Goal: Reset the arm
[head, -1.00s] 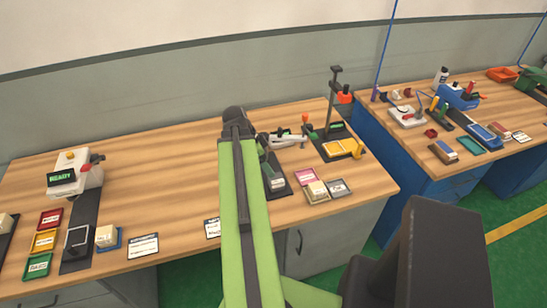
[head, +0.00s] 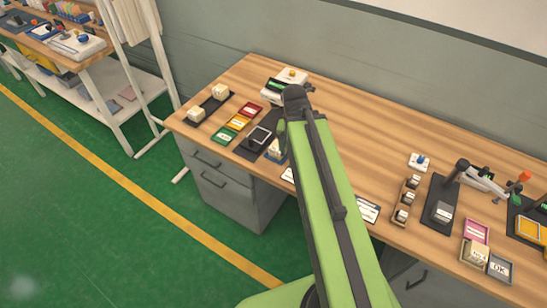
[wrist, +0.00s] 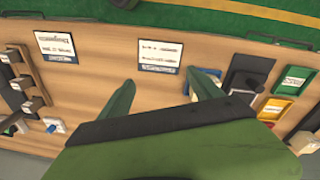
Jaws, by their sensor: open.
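My green arm (head: 335,200) reaches up from the bottom of the head view over the wooden workbench (head: 385,125). Its dark end joint is near the bench's left part, and my gripper is mostly hidden behind the arm there. In the wrist view my gripper (wrist: 158,90) shows two green fingers spread apart with nothing between them. They are above bare wood, between a printed card (wrist: 157,57) and the dark wrist edge.
Small red, yellow and green trays (head: 232,127) and a white device (head: 291,76) are near the arm's end. Pink and grey trays (head: 476,230) with a block are at right. A white-framed shelf bench (head: 110,75) stands at far left; green floor lies between.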

